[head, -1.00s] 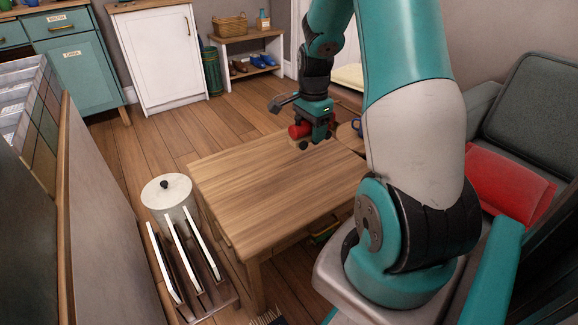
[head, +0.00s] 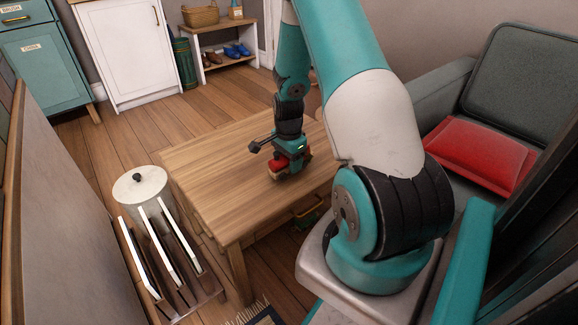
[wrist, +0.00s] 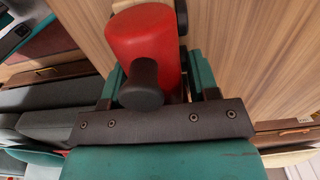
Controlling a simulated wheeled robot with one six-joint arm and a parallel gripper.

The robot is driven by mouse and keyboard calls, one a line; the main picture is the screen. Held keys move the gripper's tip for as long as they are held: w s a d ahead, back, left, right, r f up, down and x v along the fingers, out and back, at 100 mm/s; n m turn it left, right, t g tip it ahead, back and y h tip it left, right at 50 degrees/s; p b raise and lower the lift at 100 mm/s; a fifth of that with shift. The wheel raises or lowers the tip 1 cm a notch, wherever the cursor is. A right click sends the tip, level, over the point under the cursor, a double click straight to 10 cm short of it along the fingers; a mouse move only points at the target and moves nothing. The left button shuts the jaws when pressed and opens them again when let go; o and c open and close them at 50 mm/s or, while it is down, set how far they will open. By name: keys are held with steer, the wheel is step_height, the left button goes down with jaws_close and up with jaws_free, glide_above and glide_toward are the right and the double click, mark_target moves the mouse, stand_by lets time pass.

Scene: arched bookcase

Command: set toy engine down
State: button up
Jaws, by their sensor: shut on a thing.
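The toy engine (head: 281,162) is red with dark and tan parts. It is in my gripper (head: 291,160), low at the right part of the wooden table (head: 215,165). In the wrist view the toy engine (wrist: 146,45) shows its red rounded body and a dark chimney, between the jaws of my gripper (wrist: 155,85). My gripper is shut on it. The wooden table top (wrist: 240,50) lies beneath it. The engine is at or just above the table top; I cannot tell whether it touches. The jaws hide part of its body.
A white lidded bin (head: 140,187) and a rack of upright white panels (head: 160,250) stand left of the table. A grey armchair (head: 520,90) with a red cushion (head: 480,153) is at the right. The left and middle of the table top are bare.

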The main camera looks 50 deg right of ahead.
steer(key=shift+f, duration=0.55)
steer(key=shift+f, duration=0.15)
steer(key=o, duration=1)
steer(key=shift+o, duration=0.2)
